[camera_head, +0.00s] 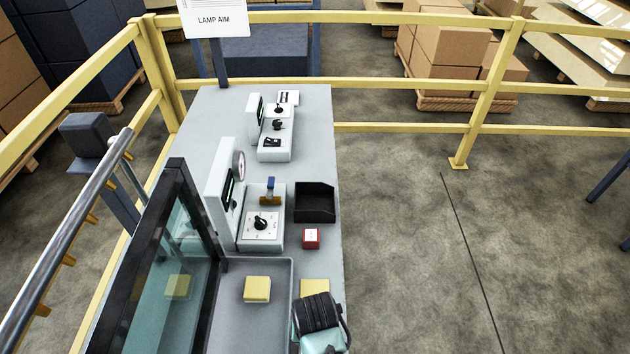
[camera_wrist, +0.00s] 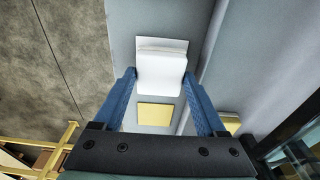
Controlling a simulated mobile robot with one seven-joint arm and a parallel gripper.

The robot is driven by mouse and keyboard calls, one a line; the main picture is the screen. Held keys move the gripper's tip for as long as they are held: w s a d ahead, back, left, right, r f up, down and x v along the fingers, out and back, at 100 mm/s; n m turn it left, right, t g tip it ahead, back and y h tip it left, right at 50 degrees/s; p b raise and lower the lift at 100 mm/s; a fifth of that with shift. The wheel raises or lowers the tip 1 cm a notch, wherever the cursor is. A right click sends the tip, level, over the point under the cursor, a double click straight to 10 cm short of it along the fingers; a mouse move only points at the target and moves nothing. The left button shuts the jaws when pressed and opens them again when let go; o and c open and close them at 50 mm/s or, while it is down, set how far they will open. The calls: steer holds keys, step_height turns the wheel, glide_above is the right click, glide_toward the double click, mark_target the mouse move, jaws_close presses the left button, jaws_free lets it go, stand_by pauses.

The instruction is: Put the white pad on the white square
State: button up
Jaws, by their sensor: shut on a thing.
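In the wrist view my gripper (camera_wrist: 162,86) is shut on the white pad (camera_wrist: 163,72), which sits between the blue fingers. A white band (camera_wrist: 161,44) shows just past the pad's upper edge; it looks like part of the white square, mostly hidden under the pad. I cannot tell whether the pad touches it. In the head view, my wrist and hand at the bottom hide the fingers, the pad and the white square.
A yellow square (camera_head: 315,287) lies on the bench (camera_head: 313,114). A yellow pad (camera_head: 257,289) lies in the grey tray (camera_head: 274,261). A dark-framed glass panel (camera_head: 183,260) rises at left.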

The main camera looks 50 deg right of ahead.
steer(key=shift+f, duration=0.6)
steer(key=shift+f, duration=0.2)
steer(key=o, duration=1.3)
steer(key=shift+r, duration=0.15)
steer(key=r, duration=0.8)
steer(key=s+a+r, duration=0.1)
steer(key=r, duration=0.3)
steer(key=shift+w+r, duration=0.1)
steer(key=shift+w, duration=0.05)
